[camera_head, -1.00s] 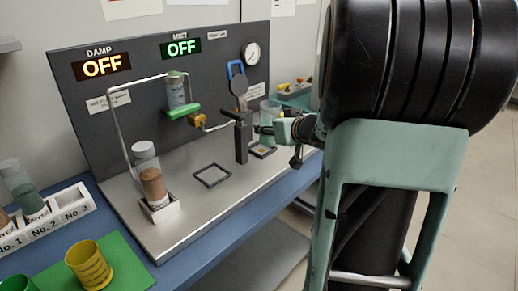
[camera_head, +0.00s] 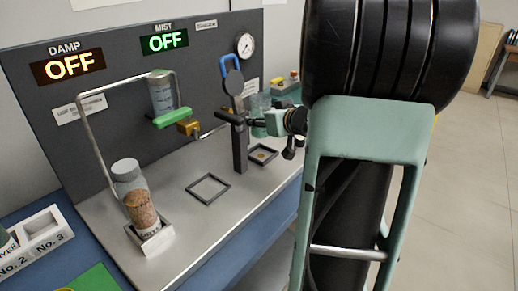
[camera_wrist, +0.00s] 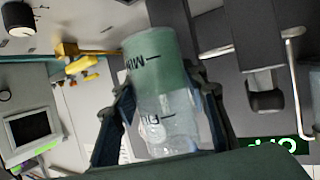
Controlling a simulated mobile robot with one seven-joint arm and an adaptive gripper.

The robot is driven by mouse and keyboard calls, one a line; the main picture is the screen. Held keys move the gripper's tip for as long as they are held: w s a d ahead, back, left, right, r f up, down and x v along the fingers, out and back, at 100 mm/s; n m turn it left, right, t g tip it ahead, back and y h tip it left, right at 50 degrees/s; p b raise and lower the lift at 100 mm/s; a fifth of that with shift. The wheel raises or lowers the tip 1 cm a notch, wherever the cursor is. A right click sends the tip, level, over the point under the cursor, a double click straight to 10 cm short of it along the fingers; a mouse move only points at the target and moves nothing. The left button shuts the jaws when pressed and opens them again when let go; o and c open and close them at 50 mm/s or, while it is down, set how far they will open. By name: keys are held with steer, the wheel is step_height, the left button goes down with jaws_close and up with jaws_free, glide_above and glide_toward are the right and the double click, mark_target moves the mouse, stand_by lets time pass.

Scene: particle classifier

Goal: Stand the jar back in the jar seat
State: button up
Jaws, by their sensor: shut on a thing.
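My gripper (camera_wrist: 165,98) is shut on a clear jar (camera_wrist: 158,60) in the wrist view. The jar has a green band, dark level marks and lettering, and its glassy part is between my fingers. In the head view my gripper (camera_head: 272,122) is at the right end of the metal deck, with the pale jar (camera_head: 258,104) partly hidden behind it, above the deck. Below it a small square frame (camera_head: 263,154) with something yellowish inside lies on the deck. A larger empty square frame (camera_head: 208,188) lies left of it. I cannot tell which is the jar seat.
A post with a blue-handled clamp (camera_head: 240,150) stands just left of my gripper. A brown-filled container (camera_head: 141,209) stands in a white holder (camera_head: 152,238) at the front left. A numbered rack (camera_head: 35,240) is far left.

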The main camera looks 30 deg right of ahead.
step_height(320, 180, down, 7)
steer(key=b, duration=0.3)
steer(key=shift+f, duration=0.15)
steer(key=shift+f+b, duration=0.2)
steer(key=shift+b, duration=0.1)
steer(key=o, duration=1.5)
steer(key=shift+c, duration=0.2)
steer(key=shift+s+r, duration=0.25)
steer(key=shift+r, duration=0.05)
steer(key=p+v, duration=0.4)
steer(key=v, duration=0.7)
steer(key=shift+s, duration=0.3)
